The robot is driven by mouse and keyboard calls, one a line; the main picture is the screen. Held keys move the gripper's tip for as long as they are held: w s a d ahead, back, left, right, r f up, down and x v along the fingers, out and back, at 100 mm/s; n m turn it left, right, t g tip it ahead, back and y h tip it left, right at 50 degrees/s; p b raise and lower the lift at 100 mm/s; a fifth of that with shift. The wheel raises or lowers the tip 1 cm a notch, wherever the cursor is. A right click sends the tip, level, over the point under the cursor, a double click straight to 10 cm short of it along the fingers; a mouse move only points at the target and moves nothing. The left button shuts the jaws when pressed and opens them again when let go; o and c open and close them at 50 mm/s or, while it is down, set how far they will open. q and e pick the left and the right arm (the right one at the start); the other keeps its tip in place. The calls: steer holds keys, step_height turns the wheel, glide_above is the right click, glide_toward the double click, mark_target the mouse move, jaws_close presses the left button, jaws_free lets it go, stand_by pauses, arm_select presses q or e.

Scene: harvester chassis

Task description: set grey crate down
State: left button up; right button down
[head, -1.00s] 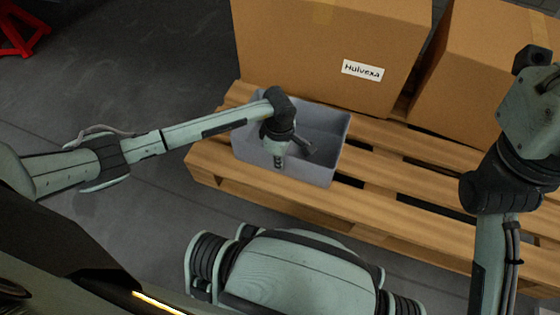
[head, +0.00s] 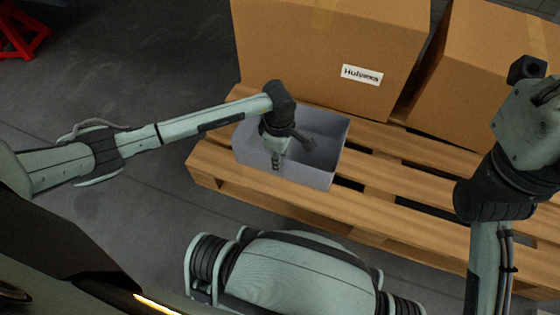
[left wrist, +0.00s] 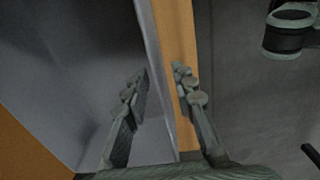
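The grey crate (head: 314,176) stands on the wooden pallet (head: 400,213), in front of a large cardboard box, in the head view. My left gripper (head: 276,161) points down at the crate's near side. In the left wrist view its two fingers (left wrist: 161,80) are apart on either side of the crate's wall (left wrist: 150,45), with small gaps seeming to show beside it. One finger is over the crate's inside, the other outside over the pallet. My right arm is at the right of the head view; its fingers are not visible.
The labelled cardboard box (head: 310,45) stands close behind the crate, with a second box (head: 480,75) to its right. Pallet slats right of the crate are bare. A red stand (head: 22,30) is at the far left. Grey floor is open left of the pallet.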

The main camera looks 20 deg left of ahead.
arm_select(q)
step_height(320, 180, up, 9)
steer(key=p, duration=0.2)
steer(key=shift+s, duration=0.1)
